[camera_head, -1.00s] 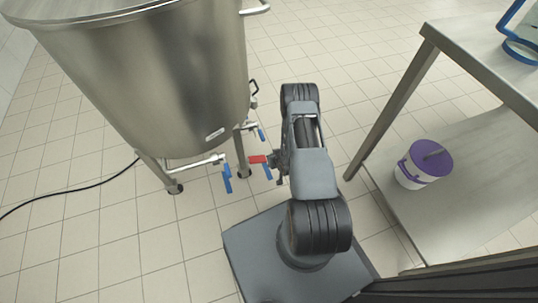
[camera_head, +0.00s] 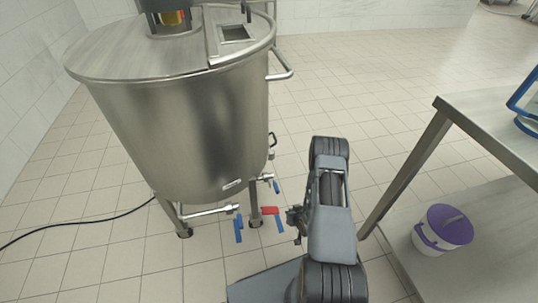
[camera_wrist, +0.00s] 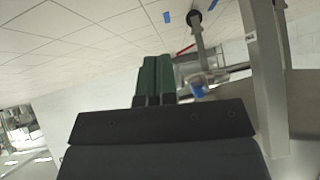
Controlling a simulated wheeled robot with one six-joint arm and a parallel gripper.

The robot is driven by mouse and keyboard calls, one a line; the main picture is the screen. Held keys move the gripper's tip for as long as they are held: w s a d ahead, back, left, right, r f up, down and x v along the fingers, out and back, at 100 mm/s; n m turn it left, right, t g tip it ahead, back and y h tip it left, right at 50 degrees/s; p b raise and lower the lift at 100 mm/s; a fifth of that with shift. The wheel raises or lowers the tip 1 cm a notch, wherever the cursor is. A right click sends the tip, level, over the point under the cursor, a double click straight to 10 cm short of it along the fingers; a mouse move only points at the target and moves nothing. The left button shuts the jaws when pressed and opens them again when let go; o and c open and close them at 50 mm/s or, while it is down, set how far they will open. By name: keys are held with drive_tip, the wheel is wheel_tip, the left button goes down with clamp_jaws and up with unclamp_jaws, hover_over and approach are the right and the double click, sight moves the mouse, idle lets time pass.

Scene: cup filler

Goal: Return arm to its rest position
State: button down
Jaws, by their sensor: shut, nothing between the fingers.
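My gripper (camera_head: 291,216) is at the left side of my folded arm, just right of the tank's valves in the head view. In the wrist view its two green fingers (camera_wrist: 156,76) are shut together with nothing between them. A red valve handle (camera_head: 270,210) shows just left of the gripper in the head view. I cannot tell from this angle how far apart they are. In the wrist view the valve pipe (camera_wrist: 200,45) and blue handles show beyond the fingertips.
The large steel tank (camera_head: 180,135) stands left on legs, with blue-handled valves (camera_head: 238,228) low at its front. A steel table (camera_head: 490,120) is at right. A white bucket with a purple lid (camera_head: 443,229) stands on its lower shelf. Tiled floor (camera_head: 380,70) behind is clear.

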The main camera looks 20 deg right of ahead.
drive_tip(key=w+r+g+p, duration=0.15)
drive_tip(key=r+p, duration=0.25)
drive_tip(key=r, duration=0.5)
drive_tip(key=w+r+n+h+p, duration=0.1)
drive_tip(key=w+r+p, duration=0.2)
drive_tip(key=r, duration=0.5)
drive_tip(key=w+r+p, duration=0.2)
drive_tip(key=r+p, duration=0.2)
drive_tip(key=r, duration=0.5)
drive_tip(key=s+a+r+g+p, duration=0.2)
drive_tip(key=r+p, duration=0.5)
drive_tip(key=r, duration=1.3)
drive_tip(key=s+a+r+p, duration=0.3)
drive_tip(key=s+r+p, duration=0.1)
drive_tip(key=r, duration=0.6)
drive_tip(key=s+a+r+g+p, duration=0.1)
drive_tip(key=s+a+r+p, duration=0.3)
drive_tip(key=s+r, duration=0.3)
drive_tip(key=s+a+r+n+g+y+p, duration=0.1)
drive_tip(key=s+a+r+p, duration=0.3)
drive_tip(key=r, duration=0.9)
drive_tip(key=shift+s+a+r+p, duration=0.2)
drive_tip(key=shift+s+p, duration=0.55)
drive_tip(key=shift+s, duration=0.3)
